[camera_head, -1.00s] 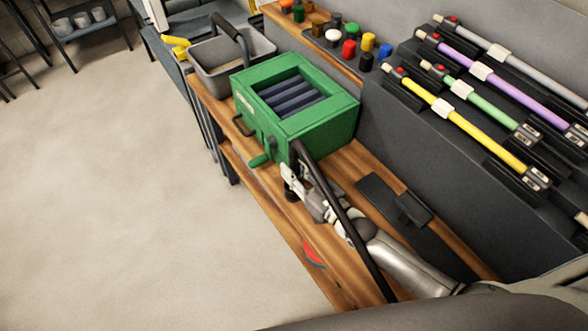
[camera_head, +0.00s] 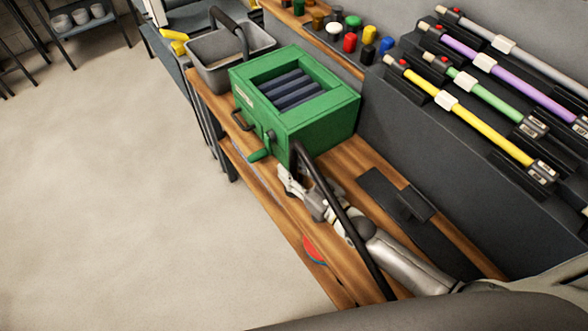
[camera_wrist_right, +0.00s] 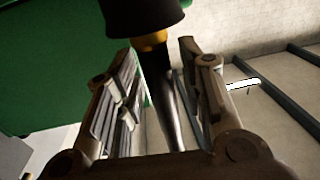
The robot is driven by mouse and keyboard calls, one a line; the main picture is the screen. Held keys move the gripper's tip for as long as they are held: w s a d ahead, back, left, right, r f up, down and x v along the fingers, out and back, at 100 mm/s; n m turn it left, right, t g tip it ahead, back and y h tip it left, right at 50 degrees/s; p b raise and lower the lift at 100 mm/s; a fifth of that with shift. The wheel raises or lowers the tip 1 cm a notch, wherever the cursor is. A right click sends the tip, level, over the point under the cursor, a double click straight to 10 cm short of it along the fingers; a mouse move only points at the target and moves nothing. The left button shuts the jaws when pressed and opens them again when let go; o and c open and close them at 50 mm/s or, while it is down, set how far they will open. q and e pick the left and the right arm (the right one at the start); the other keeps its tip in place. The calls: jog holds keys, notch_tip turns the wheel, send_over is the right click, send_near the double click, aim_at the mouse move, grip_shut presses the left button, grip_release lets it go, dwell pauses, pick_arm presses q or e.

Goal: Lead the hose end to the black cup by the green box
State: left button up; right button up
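The green box (camera_head: 310,118) stands on the wooden bench, with dark slats in its open top. A black hose (camera_head: 345,215) rises from the lower right to the box's near corner. My right gripper (camera_head: 285,180) is by that corner, left of the hose. In the right wrist view, my right gripper (camera_wrist_right: 165,95) has its fingers apart. A dark rod-like part (camera_wrist_right: 165,85), apparently the hose, runs between them. It meets a brass-coloured ring (camera_wrist_right: 150,40) under a black cup-like piece (camera_wrist_right: 145,15). Contact with the fingers is unclear. My left gripper is not in view.
A grey bin (camera_head: 215,62) stands beyond the box. Coloured caps (camera_head: 350,42) line the back shelf. Coloured rods (camera_head: 455,110) lie on the sloped rack at right. A black bracket (camera_head: 400,205) lies on the bench.

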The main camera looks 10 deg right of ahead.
jog(key=shift+f, duration=0.1)
jog(key=shift+s+d, duration=0.15)
jog(key=shift+s, duration=0.1)
jog(key=v, duration=1.1)
jog(key=shift+s, duration=0.25)
